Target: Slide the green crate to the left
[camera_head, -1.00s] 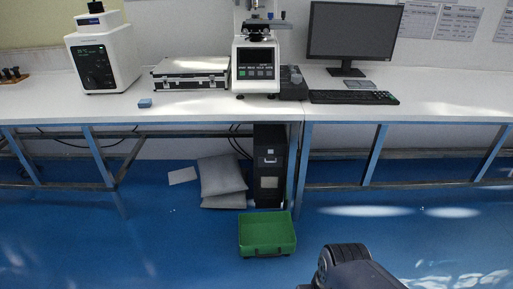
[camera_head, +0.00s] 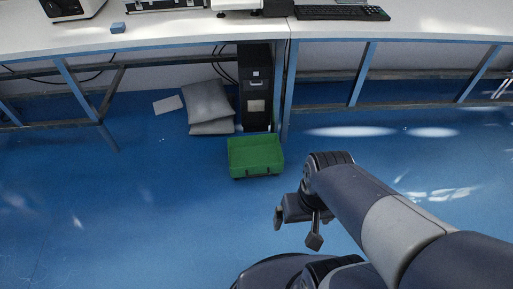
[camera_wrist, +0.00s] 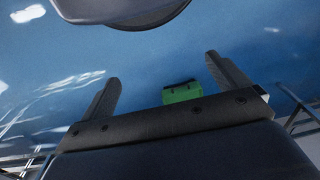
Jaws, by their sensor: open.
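The green crate (camera_head: 255,156) sits on the blue floor in front of the black computer tower in the head view. It looks empty and open on top. In the wrist view the crate (camera_wrist: 183,92) shows beyond my gripper, between the two fingers and nearer the right one. My gripper (camera_wrist: 160,72) is open with nothing between its fingers. In the head view my gripper (camera_head: 296,226) is to the right of the crate and closer to me, apart from it.
The black tower (camera_head: 256,90) stands under the bench (camera_head: 180,34), behind the crate. Grey cushions (camera_head: 209,105) and a pale sheet (camera_head: 168,104) lie to its left. A blue bench leg (camera_head: 289,95) stands behind and right. The floor left of the crate is clear.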

